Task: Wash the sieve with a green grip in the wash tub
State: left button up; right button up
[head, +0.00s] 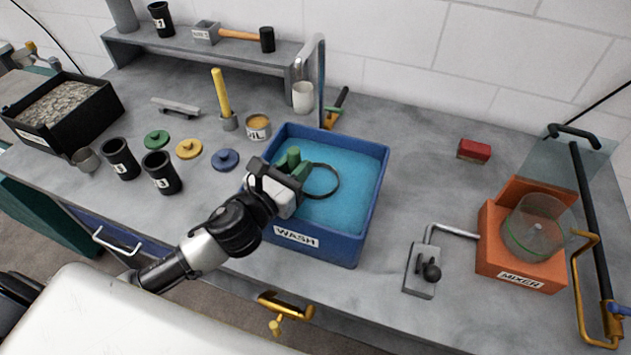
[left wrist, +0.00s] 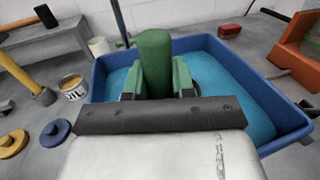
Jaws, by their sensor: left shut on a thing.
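The sieve's green grip (head: 293,156) is held in my left gripper (head: 286,172), which is shut on it. Its dark ring (head: 339,181) shows over the blue water in the wash tub (head: 375,205), level with the tub's middle; I cannot tell whether it touches the water. The tub is a blue box labelled WASH. In the left wrist view the green grip (left wrist: 155,62) stands upright between the fingers, with the tub (left wrist: 262,85) behind it. The sieve's ring is hidden there. My right gripper is not in view.
A tin (head: 257,127) and a blue lid (head: 225,159) are left of the tub. A metal post (head: 320,85) and a white cup (head: 303,97) stand behind it. An orange mixer (head: 522,255) and a lever block (head: 421,271) are to the right. The bench just right of the tub is clear.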

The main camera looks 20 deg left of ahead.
pick_arm(q)
jog(key=shift+s+d+f, duration=0.1)
jog(key=shift+s+f, duration=0.15)
jog(key=shift+f, duration=0.75)
jog(key=shift+r, duration=0.15)
jog(key=shift+w+r+p, duration=0.15)
jog(key=shift+r+p, duration=0.1)
jog(key=shift+p, duration=0.15)
jog(key=shift+r+p, duration=0.5)
jog(key=shift+p, duration=0.05)
notch_tip(320, 180, up, 12)
jog(key=p, duration=1.1)
jog(key=shift+w+f, duration=0.15)
jog(key=shift+f, duration=0.1)
